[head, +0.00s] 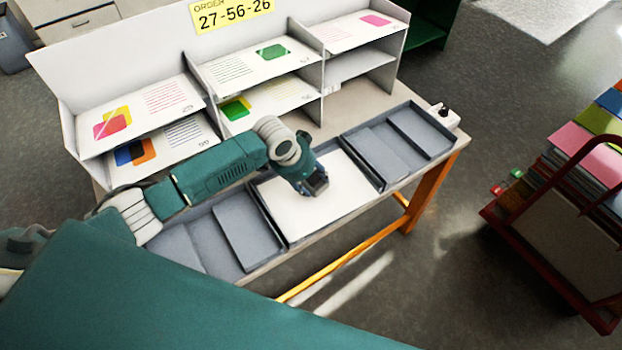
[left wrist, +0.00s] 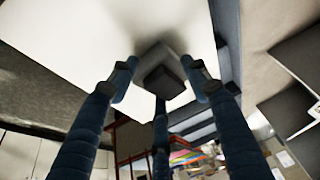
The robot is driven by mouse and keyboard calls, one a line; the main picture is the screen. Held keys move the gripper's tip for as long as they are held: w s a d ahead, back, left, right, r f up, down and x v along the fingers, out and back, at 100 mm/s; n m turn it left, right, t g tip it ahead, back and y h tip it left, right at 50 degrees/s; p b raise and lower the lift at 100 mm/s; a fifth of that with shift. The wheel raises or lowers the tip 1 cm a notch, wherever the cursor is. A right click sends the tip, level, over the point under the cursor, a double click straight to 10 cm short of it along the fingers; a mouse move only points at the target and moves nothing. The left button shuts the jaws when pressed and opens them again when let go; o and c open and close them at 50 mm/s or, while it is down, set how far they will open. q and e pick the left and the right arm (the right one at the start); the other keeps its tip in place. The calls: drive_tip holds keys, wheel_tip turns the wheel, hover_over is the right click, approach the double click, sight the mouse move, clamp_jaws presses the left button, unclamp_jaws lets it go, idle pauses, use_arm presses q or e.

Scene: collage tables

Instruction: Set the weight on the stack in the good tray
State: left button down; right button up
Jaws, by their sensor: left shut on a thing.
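A white paper stack (head: 318,215) lies in the middle tray of the table. My left gripper (head: 314,184) is over the stack's upper middle part, pointing down. In the left wrist view, its fingers (left wrist: 160,88) are closed around a dark grey block, the weight (left wrist: 161,78), with the white sheet behind it. Only a small part of the weight shows in the head view; the fingers hide the rest. A soft shadow lies on the paper by the weight, but I cannot tell if they touch. No label marks which tray is the good one. My right gripper is not in view.
Grey trays left (head: 246,234) and right (head: 376,152) of the stack look empty. A shelf unit (head: 322,95) with printed sheets and a yellow order sign (head: 232,14) stands behind. A small white box (head: 442,117) sits at the table's right end. A red cart (head: 570,235) stands right.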

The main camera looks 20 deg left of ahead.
use_arm(q)
drive_tip(key=shift+w, duration=0.1)
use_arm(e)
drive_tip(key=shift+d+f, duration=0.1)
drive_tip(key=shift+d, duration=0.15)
use_arm(q)
drive_tip(key=c, duration=0.8)
unclamp_jaws()
drive_tip(key=shift+f, duration=0.1)
drive_tip(key=shift+s+a+r, duration=0.1)
drive_tip(key=shift+s+r, duration=0.1)
drive_tip(key=shift+r, duration=0.25)
drive_tip(key=v, duration=1.1)
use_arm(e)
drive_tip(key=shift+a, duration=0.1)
use_arm(q)
drive_tip(key=shift+s+r, duration=0.1)
